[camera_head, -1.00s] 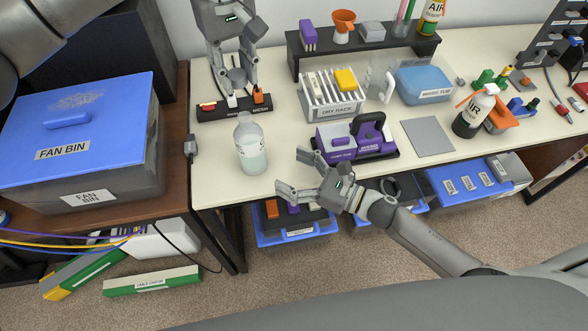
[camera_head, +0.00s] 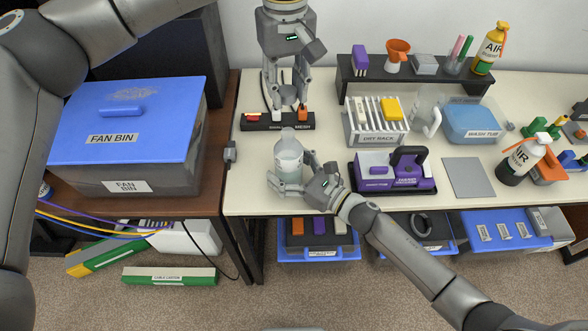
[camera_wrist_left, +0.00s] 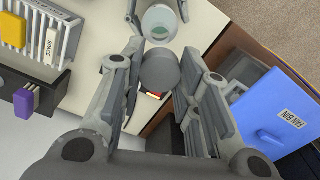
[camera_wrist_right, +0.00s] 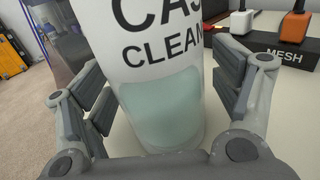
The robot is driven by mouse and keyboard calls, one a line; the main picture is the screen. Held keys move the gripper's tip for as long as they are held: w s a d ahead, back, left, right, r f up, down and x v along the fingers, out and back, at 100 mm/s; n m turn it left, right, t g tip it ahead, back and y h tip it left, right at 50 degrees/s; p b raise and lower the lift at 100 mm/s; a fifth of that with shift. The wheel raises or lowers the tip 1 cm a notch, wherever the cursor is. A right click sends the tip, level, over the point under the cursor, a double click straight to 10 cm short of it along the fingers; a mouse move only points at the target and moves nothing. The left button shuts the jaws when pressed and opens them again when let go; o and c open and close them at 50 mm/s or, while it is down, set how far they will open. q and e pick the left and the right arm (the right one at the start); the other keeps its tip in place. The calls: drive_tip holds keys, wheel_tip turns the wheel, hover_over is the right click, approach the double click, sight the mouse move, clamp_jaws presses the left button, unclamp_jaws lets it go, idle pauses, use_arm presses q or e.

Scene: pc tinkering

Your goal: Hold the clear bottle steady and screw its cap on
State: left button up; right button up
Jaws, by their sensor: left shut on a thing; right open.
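The clear bottle (camera_head: 289,158) stands upright near the table's front left edge, uncapped, with pale liquid inside. Its "CLEAN" lettering shows in the right wrist view (camera_wrist_right: 160,100). My right gripper (camera_head: 288,174) is open, with its fingers on either side of the bottle's body; I cannot tell whether they touch it. My left gripper (camera_head: 287,97) is shut on the grey round cap (camera_wrist_left: 160,72) and holds it in the air behind and above the bottle. In the left wrist view the bottle's mouth (camera_wrist_left: 159,21) lies just beyond the cap, apart from it.
A black strip (camera_head: 257,123) with small coloured items, one part labelled MESH, lies behind the bottle. The purple case (camera_head: 377,184) and drying rack (camera_head: 378,138) stand to the right. The fan bin (camera_head: 116,150) is at left. Bare tabletop lies left of the bottle.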

sight(289, 158)
drive_tip(key=c, duration=1.2)
drive_tip(key=shift+c, duration=0.2)
use_arm(q)
drive_tip(key=shift+f+m, duration=1.4)
drive_tip(key=shift+f, duration=0.05)
drive_tip(key=shift+f, duration=2.45)
drive_tip(key=shift+f, duration=1.2)
